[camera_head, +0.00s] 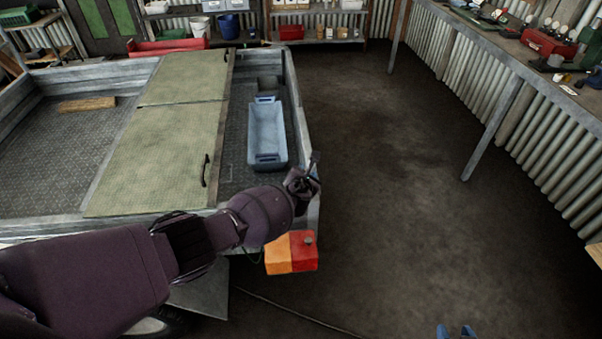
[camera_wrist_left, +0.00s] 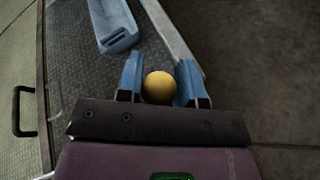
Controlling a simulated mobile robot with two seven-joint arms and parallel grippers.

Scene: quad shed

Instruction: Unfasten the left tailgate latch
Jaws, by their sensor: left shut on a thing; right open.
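My left arm reaches in from the left in the head view, and its gripper (camera_head: 312,174) is at the trailer's near right corner, by the end of the tailgate (camera_head: 293,93). In the left wrist view the gripper (camera_wrist_left: 160,84) has its blue fingers on either side of a round yellow knob (camera_wrist_left: 160,89), shut on it. The knob appears to be the latch's; the rest of the latch is hidden behind the gripper. The tailgate also shows in the left wrist view (camera_wrist_left: 172,30). My right gripper (camera_head: 455,331) shows only its blue fingertips, apart and empty, at the bottom edge.
A blue tray (camera_head: 267,134) lies in the trailer bed beside a green lid (camera_head: 165,145) with a black handle (camera_head: 205,171). An orange and red lamp (camera_head: 291,253) sits below the corner. A workbench (camera_head: 530,62) stands at right. The floor between is clear.

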